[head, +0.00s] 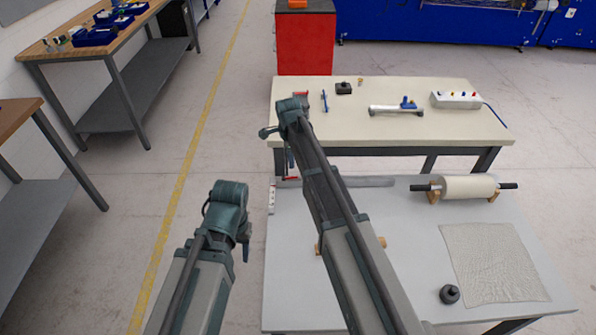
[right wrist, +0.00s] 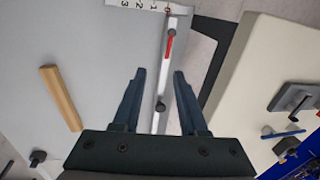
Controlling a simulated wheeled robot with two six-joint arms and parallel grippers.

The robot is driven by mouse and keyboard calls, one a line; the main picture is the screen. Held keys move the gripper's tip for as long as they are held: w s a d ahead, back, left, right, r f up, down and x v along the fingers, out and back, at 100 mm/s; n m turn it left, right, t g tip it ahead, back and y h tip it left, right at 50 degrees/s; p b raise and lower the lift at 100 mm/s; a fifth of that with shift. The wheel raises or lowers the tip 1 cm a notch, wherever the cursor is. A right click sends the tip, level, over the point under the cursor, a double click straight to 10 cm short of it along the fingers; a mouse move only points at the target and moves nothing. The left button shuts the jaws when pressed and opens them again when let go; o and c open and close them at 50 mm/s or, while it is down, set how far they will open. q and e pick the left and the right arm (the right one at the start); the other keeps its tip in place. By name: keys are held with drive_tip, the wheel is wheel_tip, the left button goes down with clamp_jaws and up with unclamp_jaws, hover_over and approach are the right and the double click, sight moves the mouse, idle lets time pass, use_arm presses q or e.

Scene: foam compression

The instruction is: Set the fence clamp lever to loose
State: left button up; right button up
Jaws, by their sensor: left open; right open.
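The fence (head: 370,182) is a pale bar along the back of the grey table; it also shows in the right wrist view (right wrist: 164,75). A red clamp lever (right wrist: 168,47) lies roughly along the bar near its scale end, beside a dark knob (right wrist: 172,33). Red also shows at that end in the head view (head: 291,178). My right gripper (right wrist: 159,72) is open and empty above the fence, with the bar showing between its fingers and the lever beyond their tips. In the head view its arm partly hides the fence. My left gripper (head: 245,248) is open, left of the table.
A numbered scale (right wrist: 140,4) meets the fence end. A wooden bar (right wrist: 62,97) lies on the grey table. A roller (head: 468,187), a foam sheet (head: 493,263) and a black knobbed piece (head: 450,294) are at the right. A cream table (head: 380,90) with tools stands behind.

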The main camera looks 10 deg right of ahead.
sight(294, 178)
drive_tip(key=shift+w+d+m, duration=0.55)
drive_tip(key=shift+w+m, duration=0.05)
drive_tip(key=shift+w, duration=0.15)
drive_tip(key=f+b, duration=0.4)
drive_tip(key=w+f+b, duration=0.1)
drive_tip(key=f+b, duration=0.4)
drive_tip(key=w+f+b, duration=0.1)
drive_tip(key=f+b, duration=0.3)
drive_tip(key=shift+w+d+f+b, duration=0.2)
drive_tip(key=shift+w+d+b, duration=0.05)
drive_tip(key=shift+d+b, duration=0.1)
drive_tip(key=shift+c, duration=0.3)
clamp_jaws()
